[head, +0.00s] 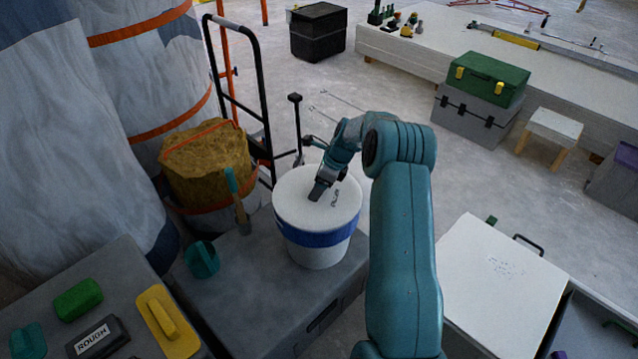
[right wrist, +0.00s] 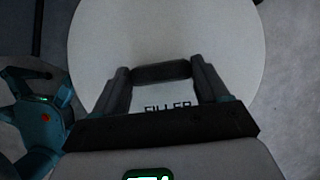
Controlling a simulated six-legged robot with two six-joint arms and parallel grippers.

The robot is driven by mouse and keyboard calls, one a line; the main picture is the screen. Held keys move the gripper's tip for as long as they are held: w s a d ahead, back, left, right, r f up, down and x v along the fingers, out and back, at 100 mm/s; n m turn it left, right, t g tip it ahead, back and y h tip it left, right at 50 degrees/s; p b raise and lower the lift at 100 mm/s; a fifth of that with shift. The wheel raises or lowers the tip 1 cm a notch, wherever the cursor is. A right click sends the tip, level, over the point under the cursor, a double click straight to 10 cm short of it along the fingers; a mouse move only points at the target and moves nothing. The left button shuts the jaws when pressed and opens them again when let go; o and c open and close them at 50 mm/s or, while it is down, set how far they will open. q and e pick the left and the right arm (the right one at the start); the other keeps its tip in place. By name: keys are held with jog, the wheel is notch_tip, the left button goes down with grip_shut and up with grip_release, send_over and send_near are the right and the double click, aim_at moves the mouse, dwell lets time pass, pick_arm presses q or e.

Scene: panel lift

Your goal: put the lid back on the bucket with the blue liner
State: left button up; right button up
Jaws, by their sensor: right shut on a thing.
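The lid (head: 300,183) is a round white disc with lettering on it. In the head view it lies over the top of the white bucket with the blue band (head: 318,238); I cannot tell whether it is fully seated. The bucket stands upright on a grey box, and its inside is hidden. My right gripper (head: 318,190) is over the lid. In the right wrist view, my right gripper (right wrist: 162,85) is shut on the dark handle (right wrist: 160,72) of the lid (right wrist: 165,30), which reads FILLER.
A bucket with an orange band (head: 215,218) and brown contents stands left of the bucket, with a teal-handled brush (head: 238,205) and a teal mug (head: 202,260) nearby. A black hand truck (head: 262,90) stands behind. A white-topped cabinet (head: 495,285) is at right.

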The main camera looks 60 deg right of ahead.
jog(key=o, duration=1.1)
jog(key=shift+r+p, duration=3.25)
jog(key=shift+r, duration=0.3)
jog(key=shift+f, duration=0.1)
grip_shut()
